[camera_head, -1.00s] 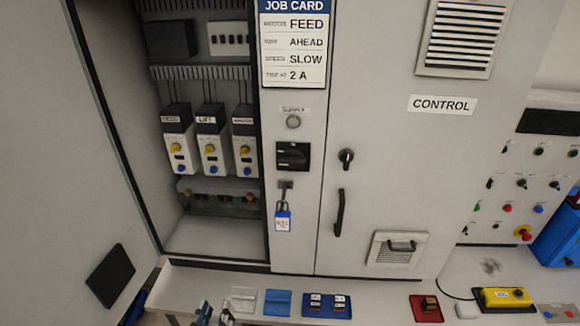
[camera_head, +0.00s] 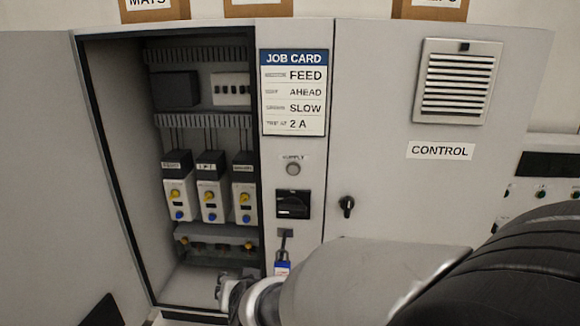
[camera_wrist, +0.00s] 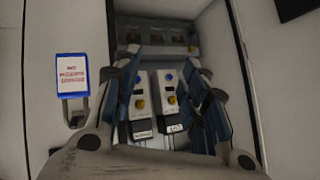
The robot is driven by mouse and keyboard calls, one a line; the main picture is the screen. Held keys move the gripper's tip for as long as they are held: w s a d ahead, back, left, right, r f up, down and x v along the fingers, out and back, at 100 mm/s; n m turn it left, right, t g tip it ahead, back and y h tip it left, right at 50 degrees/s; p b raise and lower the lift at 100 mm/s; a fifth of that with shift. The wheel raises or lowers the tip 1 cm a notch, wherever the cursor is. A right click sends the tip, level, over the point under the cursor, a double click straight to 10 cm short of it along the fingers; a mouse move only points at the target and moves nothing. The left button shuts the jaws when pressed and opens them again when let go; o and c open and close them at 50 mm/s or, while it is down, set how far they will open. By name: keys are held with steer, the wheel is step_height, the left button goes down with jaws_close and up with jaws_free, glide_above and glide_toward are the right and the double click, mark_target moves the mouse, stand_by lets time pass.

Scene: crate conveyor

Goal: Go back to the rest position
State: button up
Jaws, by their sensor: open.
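My gripper (camera_head: 228,292) is at the lower middle of the head view, in front of the bottom of the open cabinet bay. In the wrist view its two fingers (camera_wrist: 172,105) stand apart, with nothing seen between them but the cabinet inside farther off. The wrist view looks upside down. My arm reaches across the lower right of the head view and hides the lower part of the right door. No object is held.
The open bay holds several grey modules (camera_head: 208,190) with yellow knobs. A blue padlock (camera_wrist: 73,75) with a label hangs beside the bay, near my gripper; it is partly hidden in the head view (camera_head: 282,268). A job card (camera_head: 293,92) and a black switch (camera_head: 293,204) are above.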

steer(key=s+d+r+g, duration=0.2)
steer(key=s+d+r, duration=0.3)
steer(key=s+d, duration=0.45)
steer(key=s+d+g+h+b, duration=0.1)
steer(key=s+d+h, duration=0.3)
steer(key=s+d, duration=1.1)
steer(key=shift+s+d+f+g, duration=0.15)
steer(key=shift+d+f+g, duration=0.25)
steer(key=shift+g, duration=0.5)
steer(key=shift+r, duration=0.1)
steer(key=shift+c, duration=0.8)
steer(key=shift+a, duration=0.1)
